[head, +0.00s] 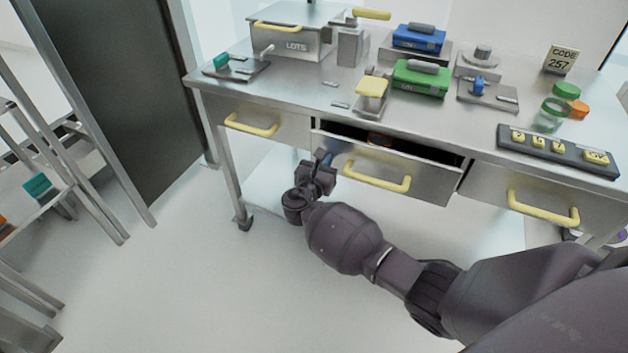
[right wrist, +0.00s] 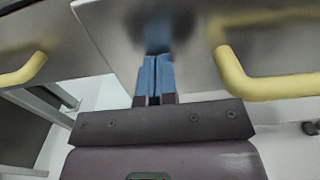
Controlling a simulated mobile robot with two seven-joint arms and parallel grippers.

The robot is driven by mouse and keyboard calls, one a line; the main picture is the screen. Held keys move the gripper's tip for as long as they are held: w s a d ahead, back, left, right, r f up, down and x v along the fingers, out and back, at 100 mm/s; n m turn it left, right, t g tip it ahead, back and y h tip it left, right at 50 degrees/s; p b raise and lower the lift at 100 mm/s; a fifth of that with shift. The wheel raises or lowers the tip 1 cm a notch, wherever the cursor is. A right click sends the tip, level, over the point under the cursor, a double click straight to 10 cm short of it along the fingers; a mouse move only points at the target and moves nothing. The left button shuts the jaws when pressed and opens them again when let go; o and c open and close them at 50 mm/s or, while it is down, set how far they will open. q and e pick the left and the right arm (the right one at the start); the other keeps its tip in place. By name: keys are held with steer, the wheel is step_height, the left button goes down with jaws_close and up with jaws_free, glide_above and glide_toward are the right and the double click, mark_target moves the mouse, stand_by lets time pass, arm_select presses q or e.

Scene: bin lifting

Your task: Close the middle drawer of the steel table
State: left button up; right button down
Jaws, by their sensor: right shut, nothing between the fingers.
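The steel table (head: 300,87) has three front drawers with yellow handles. The middle drawer (head: 432,182) stands partly open, with a dark gap above its front and something orange inside. Its yellow handle (head: 377,176) also shows at the right of the right wrist view (right wrist: 262,85). My right gripper (head: 326,159) is at the left part of the middle drawer's front, left of the handle. Its blue fingers are together and empty in the right wrist view (right wrist: 155,78), with tips at or very near the steel front; contact is unclear. My left gripper is not in view.
The left drawer (head: 285,124) and right drawer (head: 590,206) look shut. The tabletop holds a steel box (head: 293,46), blue and green cases, a code sign (head: 560,60) and a button panel (head: 556,152). A metal rack (head: 60,190) stands left. The floor before the table is clear.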

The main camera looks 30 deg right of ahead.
steer(key=x, duration=0.4)
steer(key=shift+w+d+f, duration=0.15)
steer(key=shift+w+d, duration=0.1)
steer(key=shift+w+d+b, duration=0.3)
steer(key=shift+w+d, duration=0.15)
steer(key=shift+d, duration=0.2)
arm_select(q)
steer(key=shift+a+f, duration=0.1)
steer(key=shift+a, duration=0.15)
arm_select(e)
steer(key=shift+w+r, duration=0.1)
steer(key=shift+r, duration=0.2)
